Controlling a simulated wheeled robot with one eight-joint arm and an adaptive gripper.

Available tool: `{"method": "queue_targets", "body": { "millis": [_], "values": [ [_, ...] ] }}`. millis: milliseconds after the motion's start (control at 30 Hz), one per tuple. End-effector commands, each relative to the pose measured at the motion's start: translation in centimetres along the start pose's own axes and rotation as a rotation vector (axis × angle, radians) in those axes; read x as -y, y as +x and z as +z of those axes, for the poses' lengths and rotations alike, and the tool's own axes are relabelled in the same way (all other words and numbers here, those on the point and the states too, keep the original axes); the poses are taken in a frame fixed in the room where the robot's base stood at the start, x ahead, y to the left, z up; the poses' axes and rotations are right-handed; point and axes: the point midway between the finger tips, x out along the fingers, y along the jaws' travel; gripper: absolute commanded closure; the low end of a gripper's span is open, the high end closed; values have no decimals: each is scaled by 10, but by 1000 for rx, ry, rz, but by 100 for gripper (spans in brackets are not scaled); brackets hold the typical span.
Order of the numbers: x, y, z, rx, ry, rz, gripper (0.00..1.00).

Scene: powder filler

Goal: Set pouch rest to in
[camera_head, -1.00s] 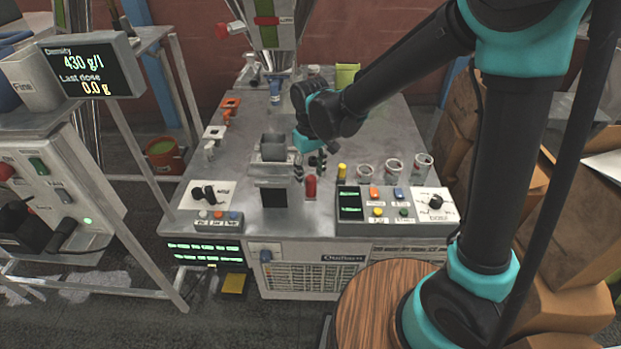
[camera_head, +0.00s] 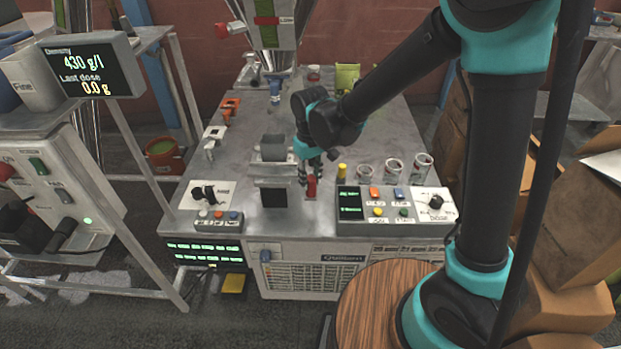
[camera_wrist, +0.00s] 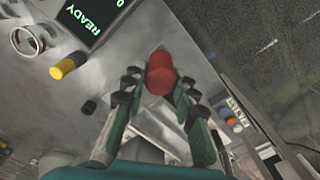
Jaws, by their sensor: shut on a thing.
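A red cylindrical knob (camera_head: 311,187) stands on the metal worktop, just right of a dark square panel. My gripper (camera_head: 309,180) reaches down onto it from behind. In the wrist view the red knob (camera_wrist: 160,74) sits between the two fingertips (camera_wrist: 158,84), and the fingers are shut on it. A grey block-like holder (camera_head: 273,150) stands left of my gripper and may be the pouch rest; I see no readable label on it. The foot of the red knob is hidden.
A yellow knob (camera_head: 342,171) and several glass jars (camera_head: 393,168) stand right of my gripper. The button panel (camera_head: 377,215) with a lit display is at front right. A black rotary knob (camera_head: 204,193) is at front left. The filler column (camera_head: 273,30) rises behind.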

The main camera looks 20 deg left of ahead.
Motion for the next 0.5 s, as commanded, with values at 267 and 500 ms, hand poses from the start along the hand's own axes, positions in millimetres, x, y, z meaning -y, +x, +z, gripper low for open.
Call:
{"method": "queue_targets", "body": {
  "millis": [267, 500],
  "values": [
    [-1, 0, -1, 0, 0, 0, 100],
    [-14, 0, -19, 0, 2, 0, 100]
  ]
}}
